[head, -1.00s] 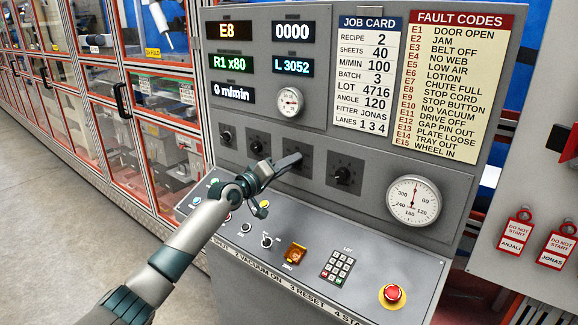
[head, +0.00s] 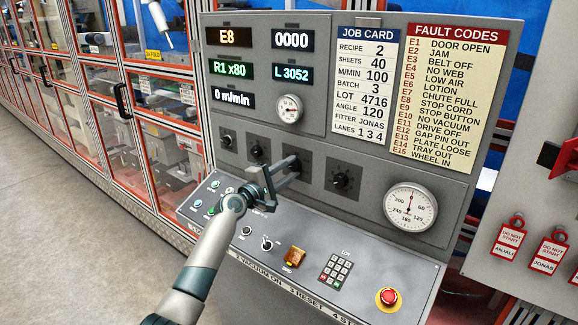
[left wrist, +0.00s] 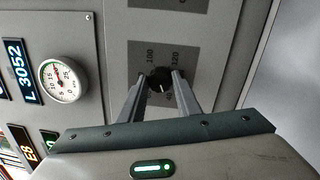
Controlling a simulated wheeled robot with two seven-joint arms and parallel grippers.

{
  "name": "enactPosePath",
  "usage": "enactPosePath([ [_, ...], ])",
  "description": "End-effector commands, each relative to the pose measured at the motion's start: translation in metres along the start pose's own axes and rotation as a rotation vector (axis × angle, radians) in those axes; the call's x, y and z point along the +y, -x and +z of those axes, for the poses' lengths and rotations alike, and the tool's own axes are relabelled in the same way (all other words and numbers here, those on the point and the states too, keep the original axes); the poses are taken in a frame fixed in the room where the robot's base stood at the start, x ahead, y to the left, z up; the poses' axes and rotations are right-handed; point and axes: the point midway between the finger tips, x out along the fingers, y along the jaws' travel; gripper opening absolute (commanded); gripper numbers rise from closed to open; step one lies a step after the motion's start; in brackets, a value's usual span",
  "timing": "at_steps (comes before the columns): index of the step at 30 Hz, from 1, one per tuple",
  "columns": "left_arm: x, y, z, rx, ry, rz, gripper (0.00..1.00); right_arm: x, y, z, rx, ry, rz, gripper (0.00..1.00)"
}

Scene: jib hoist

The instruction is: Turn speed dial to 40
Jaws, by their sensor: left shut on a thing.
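The speed dial (left wrist: 160,79) is a small black knob on a dark scale plate, with 100 and 120 legible beside it in the left wrist view. In the head view the knob (head: 294,162) is the third in a row of dials, partly covered by my fingers. My left gripper (head: 287,172) has its fingers at this knob. In the left wrist view the two fingers (left wrist: 159,82) stand on either side of the knob, shut on it. A pale pointer mark shows on the knob; its exact reading is unclear. My right gripper is out of view.
Another dial (head: 341,181) sits to the right, two more to the left. The round angle gauge (head: 410,208) is farther right. Below, the sloped desk carries buttons, a keypad (head: 335,270) and a red stop button (head: 388,298). The speed display (head: 234,98) reads 0 m/min.

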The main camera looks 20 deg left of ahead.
Motion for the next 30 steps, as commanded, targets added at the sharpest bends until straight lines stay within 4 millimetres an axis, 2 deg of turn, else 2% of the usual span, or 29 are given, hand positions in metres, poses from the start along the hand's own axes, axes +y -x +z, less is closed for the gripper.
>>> enactPosePath([
  [9, -0.0023, 0.0001, 0.0004, 0.006, 0.102, 0.003, 0.08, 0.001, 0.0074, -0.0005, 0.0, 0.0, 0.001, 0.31],
  [21, -0.0025, 0.0002, 0.0001, 0.006, 0.11, 0.004, 0.08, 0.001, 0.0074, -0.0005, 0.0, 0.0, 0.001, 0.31],
  [22, -0.0025, 0.0002, 0.0001, 0.006, 0.11, 0.004, 0.35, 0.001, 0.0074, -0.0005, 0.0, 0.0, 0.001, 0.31],
  [24, -0.0023, 0.0002, 0.0001, 0.006, 0.109, 0.004, 0.49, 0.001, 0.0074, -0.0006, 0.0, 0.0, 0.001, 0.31],
  [30, -0.001, 0.0001, 0.0001, 0.006, 0.108, 0.006, 0.49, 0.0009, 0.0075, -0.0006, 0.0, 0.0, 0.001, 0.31],
])
